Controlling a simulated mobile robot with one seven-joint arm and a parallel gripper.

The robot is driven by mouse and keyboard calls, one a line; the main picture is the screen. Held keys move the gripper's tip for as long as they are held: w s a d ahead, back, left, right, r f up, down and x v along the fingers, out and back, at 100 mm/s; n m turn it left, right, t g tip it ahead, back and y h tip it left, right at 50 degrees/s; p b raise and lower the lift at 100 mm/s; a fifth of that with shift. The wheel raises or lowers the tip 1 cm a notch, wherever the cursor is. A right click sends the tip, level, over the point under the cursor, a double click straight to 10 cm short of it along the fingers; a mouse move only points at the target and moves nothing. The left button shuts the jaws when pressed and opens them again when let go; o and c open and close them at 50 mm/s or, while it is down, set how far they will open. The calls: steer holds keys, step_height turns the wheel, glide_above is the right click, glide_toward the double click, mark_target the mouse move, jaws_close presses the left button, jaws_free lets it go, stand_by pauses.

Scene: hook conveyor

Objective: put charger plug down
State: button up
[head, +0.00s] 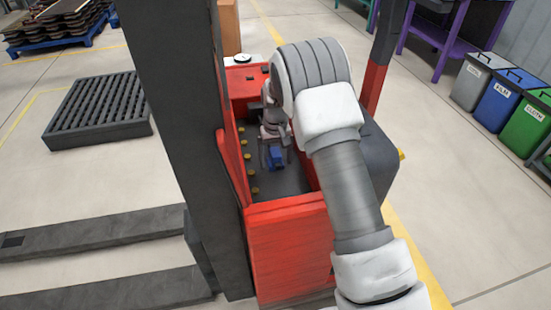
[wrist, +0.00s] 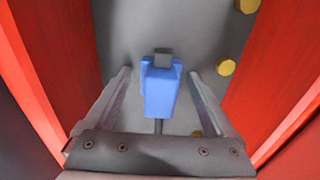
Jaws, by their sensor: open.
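The charger plug (wrist: 160,88) is blue with a grey tip and a dark stem or cable at its near end. It also shows in the head view (head: 275,156), on or just above the dark floor of the red truck's compartment. My gripper (wrist: 161,75) is open, with one finger on each side of the plug. Gaps show between the fingers and the plug, so it is not clamped. In the head view my arm hides part of the gripper. Whether the plug rests fully on the surface is hard to tell.
Red walls (wrist: 40,70) of the truck (head: 290,245) rise close on both sides of my gripper. Yellow round knobs (wrist: 226,67) line the compartment floor. A dark mast (head: 180,90) stands to the left. A slatted pallet (head: 98,108) and sorting bins (head: 500,98) stand farther off.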

step_height(320, 180, up, 14)
steer(key=p, duration=0.3)
step_height(320, 180, up, 8)
steer(key=t, duration=0.1)
glide_above(276, 152)
steer(key=s+d, duration=0.3)
steer(key=s, duration=0.2)
steer(key=s+d+r+m+t, duration=0.1)
steer(key=s+d+r, duration=0.3)
steer(key=s+r, duration=0.45)
steer(key=s+d+t, duration=0.1)
steer(key=s+d, duration=0.1)
steer(key=s, duration=0.8)
steer(key=s+d+m+t, duration=0.1)
steer(key=s+d+t, duration=0.1)
steer(key=s, duration=0.8)
steer(key=shift+s+d+r+t, duration=0.3)
steer(key=shift+s+d+r, duration=0.1)
steer(key=shift+r, duration=0.05)
